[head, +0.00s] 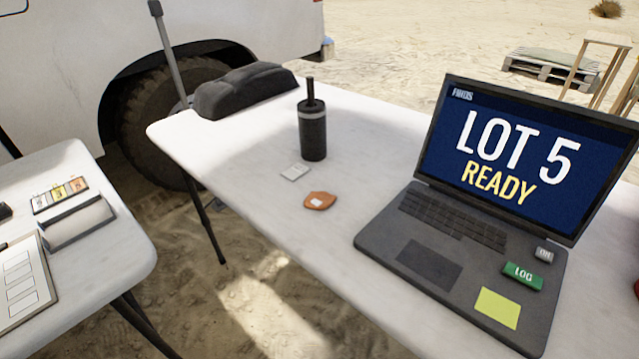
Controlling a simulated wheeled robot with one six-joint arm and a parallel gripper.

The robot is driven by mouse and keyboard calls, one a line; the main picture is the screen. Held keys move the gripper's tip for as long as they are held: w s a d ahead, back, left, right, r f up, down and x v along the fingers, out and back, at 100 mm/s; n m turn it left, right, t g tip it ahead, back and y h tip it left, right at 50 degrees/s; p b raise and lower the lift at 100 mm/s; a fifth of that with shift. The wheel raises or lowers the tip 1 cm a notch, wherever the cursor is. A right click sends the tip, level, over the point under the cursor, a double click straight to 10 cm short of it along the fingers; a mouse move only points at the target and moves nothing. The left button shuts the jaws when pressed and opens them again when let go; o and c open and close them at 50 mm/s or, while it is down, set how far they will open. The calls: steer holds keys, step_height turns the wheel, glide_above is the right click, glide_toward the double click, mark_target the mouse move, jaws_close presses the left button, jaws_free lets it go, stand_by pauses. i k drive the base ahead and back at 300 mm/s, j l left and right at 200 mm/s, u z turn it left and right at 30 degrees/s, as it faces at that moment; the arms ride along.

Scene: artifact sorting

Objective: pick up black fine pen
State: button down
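I cannot make out a black fine pen for certain. A small dark object (4,212) is cut off by the left edge of the picture on the left table (125,245), too partial to identify. A thin dark tip lies just below it, also at the edge. My gripper is not in view.
The left table holds a card with blank boxes (20,290), a grey holder (78,222) and numbered coloured tags (60,194). The right table (250,165) bears a laptop (430,262), black bottle (312,135), orange shard (319,201), white tag (295,172) and dark bag (245,90). A gap separates the tables.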

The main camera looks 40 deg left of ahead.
mark_target(310, 91)
steer(key=i+j+u, duration=0.2)
steer(key=u, duration=0.2)
steer(key=i+j+u, duration=0.1)
steer(key=i+u, duration=0.7)
steer(key=k, duration=0.1)
